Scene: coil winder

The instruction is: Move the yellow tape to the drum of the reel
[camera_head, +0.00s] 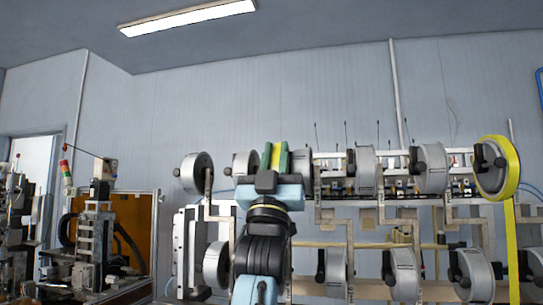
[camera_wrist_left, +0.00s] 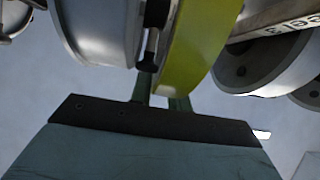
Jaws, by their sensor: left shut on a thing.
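My left gripper (camera_head: 275,147) points up in the middle of the head view, its green fingers shut on a yellow tape (camera_head: 276,158). In the left wrist view the gripper (camera_wrist_left: 161,97) has the lower edge of the tape (camera_wrist_left: 205,42) between its fingers; the tape shows there as a wide curved band. A grey drum (camera_wrist_left: 95,30) is close on its left and another drum (camera_wrist_left: 262,62) on its right; whether the tape touches either, I cannot tell. Another yellow band (camera_head: 515,168) is around the far right reel, with a strip (camera_head: 512,255) hanging down. My right gripper is out of view.
The winder's rack carries grey drums in an upper row (camera_head: 366,166) and a lower row (camera_head: 405,275), with black handles and brackets sticking out. Machinery (camera_head: 95,240) stands at the left before a brown panel (camera_head: 135,225). The space above the rack is mostly open, with thin rods.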

